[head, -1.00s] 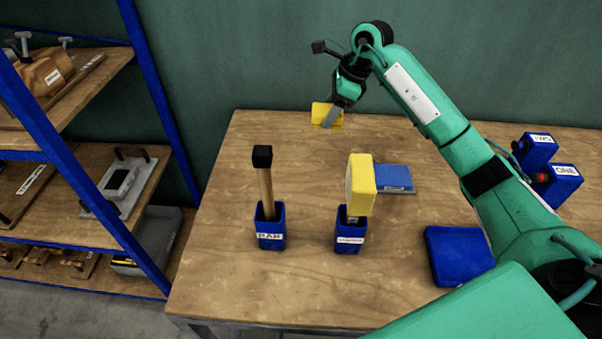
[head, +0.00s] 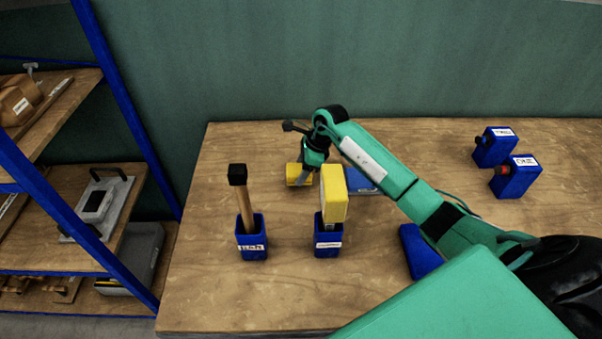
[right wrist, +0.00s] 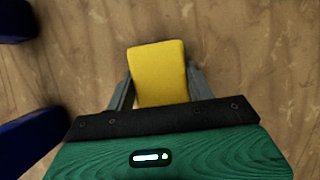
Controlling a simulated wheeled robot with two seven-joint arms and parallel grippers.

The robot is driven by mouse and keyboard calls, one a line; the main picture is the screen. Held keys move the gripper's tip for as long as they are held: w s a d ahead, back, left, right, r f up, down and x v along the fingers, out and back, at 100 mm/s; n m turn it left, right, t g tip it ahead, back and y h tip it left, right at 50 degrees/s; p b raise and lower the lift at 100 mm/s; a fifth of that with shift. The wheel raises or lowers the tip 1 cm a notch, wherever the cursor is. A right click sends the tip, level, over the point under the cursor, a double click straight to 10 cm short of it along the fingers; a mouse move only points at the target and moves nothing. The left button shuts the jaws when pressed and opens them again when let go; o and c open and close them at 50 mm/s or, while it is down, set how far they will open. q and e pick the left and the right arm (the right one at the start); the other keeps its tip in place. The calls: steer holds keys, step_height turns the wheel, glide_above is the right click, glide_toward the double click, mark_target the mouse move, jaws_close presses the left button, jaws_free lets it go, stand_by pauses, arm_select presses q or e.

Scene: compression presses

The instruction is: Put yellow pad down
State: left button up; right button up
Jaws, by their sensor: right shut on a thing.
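The yellow pad (head: 294,175) is a small block held by my right gripper (head: 306,178), low over the back left part of the wooden table. I cannot tell whether the pad touches the table. In the right wrist view the yellow pad (right wrist: 158,66) sits between the two grey fingers of the right gripper (right wrist: 158,85), with bare wood around it. My left gripper is not in view.
A blue holder (head: 252,237) with a black-topped stick and a blue holder (head: 328,240) with a larger yellow head stand in front. A blue flat pad (head: 362,181) lies right of the gripper. Two blue boxes (head: 515,178) stand at the right. Shelves (head: 130,215) are at the left.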

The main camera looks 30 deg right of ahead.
step_height(320, 180, down, 2)
steer(key=shift+f, duration=0.15)
steer(key=shift+f, duration=0.2)
steer(key=o, duration=0.9)
steer(key=shift+o, duration=0.2)
steer(key=shift+r, duration=0.2)
steer(key=b+v, duration=0.2)
steer(key=v, duration=1)
